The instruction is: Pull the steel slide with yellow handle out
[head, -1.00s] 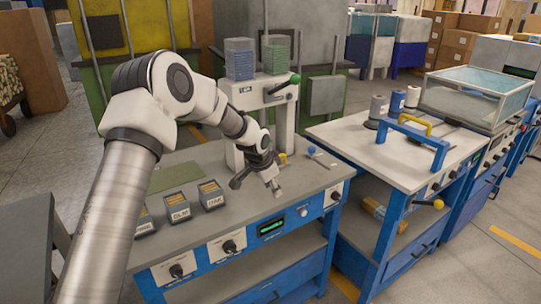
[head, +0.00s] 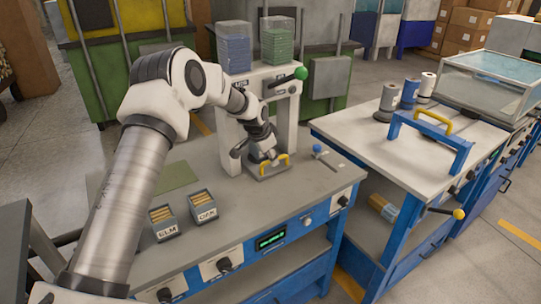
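The steel slide (head: 271,174) is a small flat plate at the foot of the white press (head: 228,150), on the near bench. Its yellow handle (head: 284,159) is an arch standing on the plate. My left gripper (head: 252,156) is just behind and left of the handle, its fingers pointing down. The fingers are spread, one to the left and one close to the handle. I cannot tell whether that finger touches the handle. My arm and gripper hide part of the press opening. My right gripper is not in view.
Two labelled bins (head: 204,208) stand at the front left of the bench. A blue-knobbed lever (head: 318,150) is right of the slide. The press has a green-knobbed lever (head: 301,73). A second bench on the right carries a blue frame (head: 430,140). The bench front before the slide is clear.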

